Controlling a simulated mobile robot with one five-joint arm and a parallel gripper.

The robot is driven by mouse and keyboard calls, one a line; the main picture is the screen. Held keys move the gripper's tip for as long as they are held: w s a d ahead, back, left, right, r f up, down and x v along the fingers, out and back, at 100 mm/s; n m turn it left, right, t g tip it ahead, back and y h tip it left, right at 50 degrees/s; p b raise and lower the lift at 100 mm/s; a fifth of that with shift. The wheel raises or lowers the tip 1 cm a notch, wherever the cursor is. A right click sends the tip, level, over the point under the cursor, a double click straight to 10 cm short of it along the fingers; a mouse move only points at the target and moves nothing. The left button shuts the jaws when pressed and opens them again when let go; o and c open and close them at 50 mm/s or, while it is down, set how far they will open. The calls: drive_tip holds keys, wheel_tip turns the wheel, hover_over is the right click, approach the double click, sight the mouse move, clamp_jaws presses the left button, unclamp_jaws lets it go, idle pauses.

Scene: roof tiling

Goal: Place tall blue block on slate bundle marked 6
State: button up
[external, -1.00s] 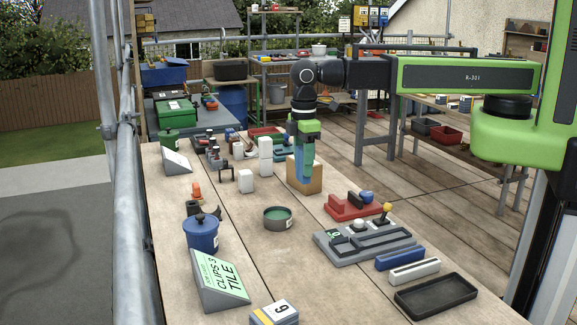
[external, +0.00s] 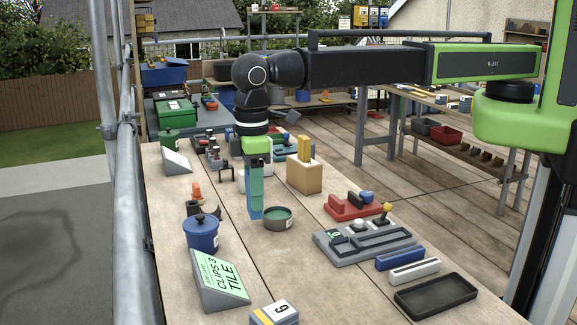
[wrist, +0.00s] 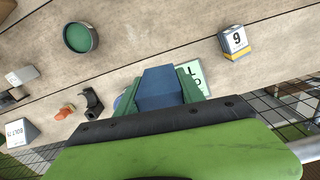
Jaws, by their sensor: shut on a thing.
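The tall blue block (external: 256,203) hangs upright below my gripper (external: 257,178), which is shut on it, above the middle of the bench. In the wrist view the blue block (wrist: 160,88) sits between the green fingers of my gripper (wrist: 158,97). The slate bundle marked 6 (external: 275,314) lies at the near edge of the external view, partly cut off, with a white label on top. In the wrist view the bundle (wrist: 236,42) is at the upper right, its label reading upside down. My gripper and block are well apart from it, farther back on the bench.
A round green tin (external: 278,217) is just right of the block. A blue lidded pot (external: 201,232) and the CLIPS 3 TILE sign (external: 217,281) stand left, nearer the camera. A wooden block (external: 304,174) holding yellow pieces stands behind right. Bare bench lies between tin and bundle.

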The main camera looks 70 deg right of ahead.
drive_tip(key=s+a+r+n, duration=0.1)
drive_tip(key=s+a+r, duration=0.1)
drive_tip(key=s+a, duration=0.35)
drive_tip(key=s+a+f+b, duration=0.2)
drive_tip(key=a, duration=0.1)
drive_tip(key=s+a+f+b, duration=0.2)
drive_tip(key=a+f, duration=0.1)
drive_tip(key=s+a+f+b, duration=0.2)
drive_tip(key=a, duration=0.2)
drive_tip(key=shift+a+f, duration=0.1)
drive_tip(key=shift+f, duration=0.25)
drive_tip(key=b, duration=0.5)
hover_over(274, 312)
wheel_tip(274, 312, down, 4)
drive_tip(key=shift+f, duration=0.2)
drive_tip(key=shift+r+p, duration=0.3)
drive_tip(key=shift+p, duration=0.1)
drive_tip(key=shift+f, duration=0.3)
drive_tip(key=o, duration=1.4)
drive_tip(key=shift+r, duration=0.1)
drive_tip(key=shift+c, duration=0.2)
